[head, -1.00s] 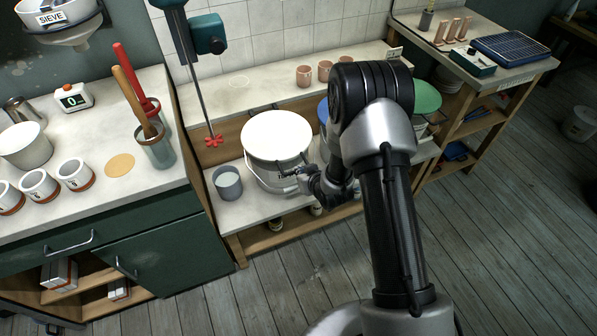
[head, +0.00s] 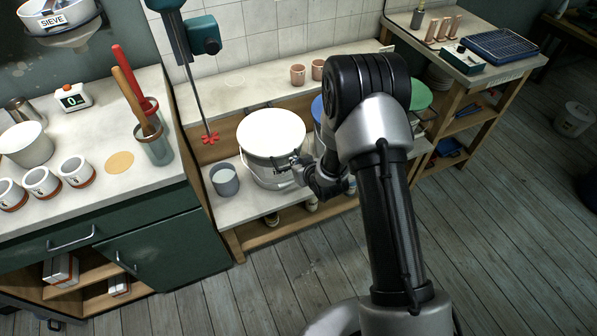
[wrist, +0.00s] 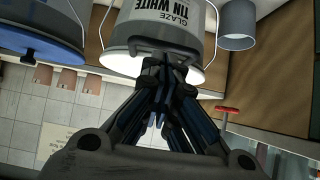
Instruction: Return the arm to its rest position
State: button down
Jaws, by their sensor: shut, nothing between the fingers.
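My arm rises from the bottom of the head view and bends down towards the shelf bench. My gripper (head: 299,161) is at the right front rim of a white-lidded bucket (head: 271,133). In the wrist view the shut fingers (wrist: 160,112) point at this bucket, labelled "GLAZE TIN WHITE" (wrist: 166,22), with nothing held between them. Whether the fingertips touch the bucket cannot be told. My forearm hides part of the blue-lidded bucket (head: 318,110) and the green-lidded one (head: 420,95).
A grey cup (head: 224,180) stands left of the white bucket. A mixer with a red paddle (head: 210,138) hangs behind it. Copper-coloured cups (head: 298,75) stand on the upper ledge. A counter with white cups (head: 76,171) is at left.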

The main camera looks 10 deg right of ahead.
jog(key=s+d+f, duration=0.2)
jog(key=s+f, duration=0.4)
jog(key=s, duration=0.2)
jog(key=s+d+r+m+g+h, duration=0.1)
jog(key=s+d+r+h, duration=0.1)
jog(key=r, duration=1.2)
jog(key=s+d+r+g+h, duration=0.1)
jog(key=d+r, duration=0.2)
jog(key=r, duration=1)
jog(key=s+r+g, duration=0.1)
jog(key=s+r, duration=0.3)
jog(key=s, duration=0.4)
jog(key=s+a+r+m+g, duration=0.1)
jog(key=s+r, duration=0.3)
jog(key=s, duration=0.5)
jog(key=s+r+m+g, duration=0.1)
jog(key=s+r, duration=0.3)
jog(key=s, duration=0.5)
jog(key=shift+a+r+p, duration=0.15)
jog(key=shift+r+p, duration=0.2)
jog(key=shift+p, duration=0.1)
jog(key=shift+a, duration=0.15)
